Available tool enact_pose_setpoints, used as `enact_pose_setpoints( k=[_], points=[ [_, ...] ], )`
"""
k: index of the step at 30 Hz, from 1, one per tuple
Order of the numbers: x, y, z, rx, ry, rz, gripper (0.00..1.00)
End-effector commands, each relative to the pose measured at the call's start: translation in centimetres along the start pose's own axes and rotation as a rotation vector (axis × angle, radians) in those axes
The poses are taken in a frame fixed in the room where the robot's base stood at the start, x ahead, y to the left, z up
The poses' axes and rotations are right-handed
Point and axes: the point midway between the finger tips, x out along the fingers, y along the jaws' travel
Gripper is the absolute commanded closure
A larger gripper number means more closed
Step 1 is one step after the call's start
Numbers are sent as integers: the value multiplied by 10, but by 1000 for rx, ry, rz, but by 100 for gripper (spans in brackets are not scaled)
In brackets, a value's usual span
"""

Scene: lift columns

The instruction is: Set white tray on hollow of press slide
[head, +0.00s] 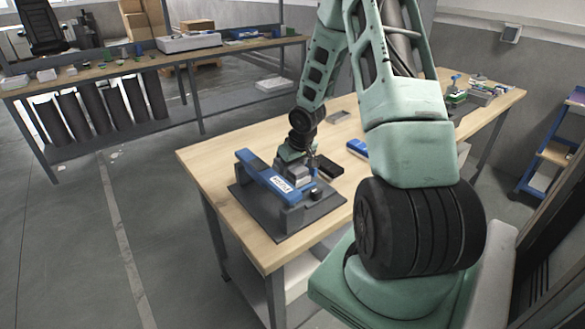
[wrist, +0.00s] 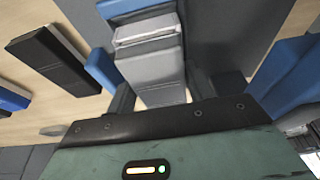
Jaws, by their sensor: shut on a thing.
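The white tray (wrist: 158,72), light grey in this light, sits between the two dark fingers of my gripper (wrist: 161,88) in the wrist view. My gripper is shut on it. In the head view my gripper (head: 295,158) points down just behind the blue bar of the press (head: 268,178), and part of the tray (head: 296,173) shows beneath it. The press has a dark base plate (head: 285,225) on the table. The hollow of the slide is hidden, and I cannot tell whether the tray touches the slide.
A black box (head: 328,167) and a blue item (head: 357,149) lie on the wooden table (head: 215,155) beside the press. In the wrist view the blue bar (wrist: 290,75) is close on the right. The table's left part is clear.

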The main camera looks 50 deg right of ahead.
Motion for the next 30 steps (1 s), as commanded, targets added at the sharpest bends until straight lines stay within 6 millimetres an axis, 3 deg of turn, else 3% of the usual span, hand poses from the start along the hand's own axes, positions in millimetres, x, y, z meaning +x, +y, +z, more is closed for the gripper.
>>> enact_pose_setpoints(
  k=[30],
  points=[
    [7,0,2,0,0,0,71]
  ],
)
